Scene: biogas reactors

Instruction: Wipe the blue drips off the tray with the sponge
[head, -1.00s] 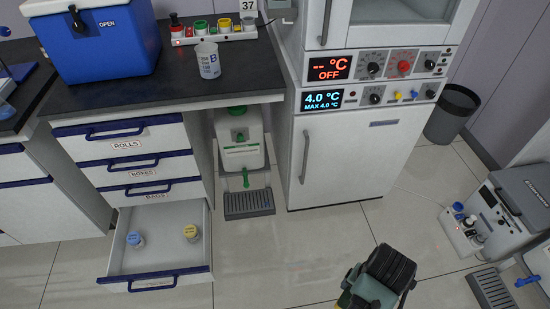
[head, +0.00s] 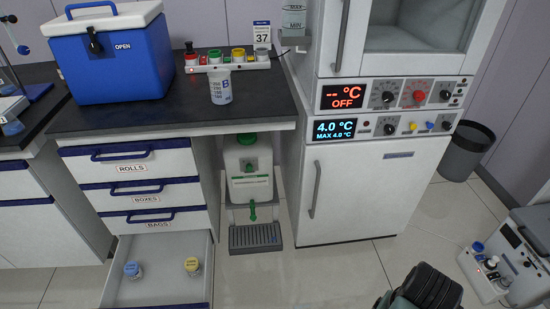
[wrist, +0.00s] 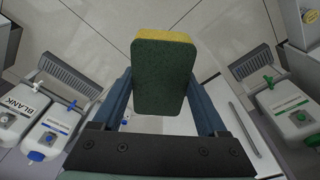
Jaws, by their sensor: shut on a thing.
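My gripper (wrist: 160,88) is shut on the sponge (wrist: 163,75) in the wrist view. The sponge has a dark green face and a yellow layer at its far edge. It is held up between the two fingers, apart from any tray. The head view shows a grey slatted tray (head: 255,237) on the floor below a white container with a green tap (head: 250,185). The wrist view shows a slatted tray at the right (wrist: 256,62) and more tray at the left (wrist: 72,75). I cannot make out blue drips on any of them.
An open drawer (head: 158,291) with two small jars juts out left of the green-tapped container. A white fridge unit (head: 365,195) stands to its right. The floor between is clear.

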